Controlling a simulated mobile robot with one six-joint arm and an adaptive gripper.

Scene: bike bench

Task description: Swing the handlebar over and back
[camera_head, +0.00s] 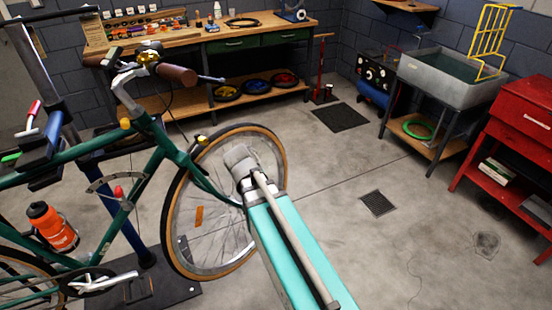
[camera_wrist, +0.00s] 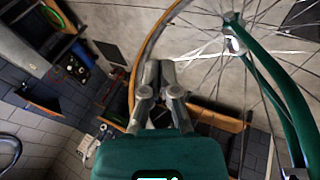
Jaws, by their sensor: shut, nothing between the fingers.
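The handlebar (camera_head: 122,88) of a green bike (camera_head: 165,148) shows at the upper left of the head view. It has a silver bar, a brown grip (camera_head: 178,75) pointing right and a brass-coloured bell. The front wheel (camera_head: 172,215) hangs below it. My gripper (camera_wrist: 160,66) is shut and empty in the wrist view, with the wheel's tan tyre (camera_wrist: 146,45) and green fork (camera_wrist: 273,78) beyond it. In the head view, my arm's end overlaps the wheel, lower than the handlebar and to its right. The handlebar cannot be made out in the wrist view.
A workbench (camera_head: 285,28) with tools and a lower shelf stands behind the bike. A sink (camera_head: 450,85) and a red cabinet (camera_head: 524,120) stand at the right. An orange bottle (camera_head: 52,228) sits on the bike frame. The floor right of my arm is clear.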

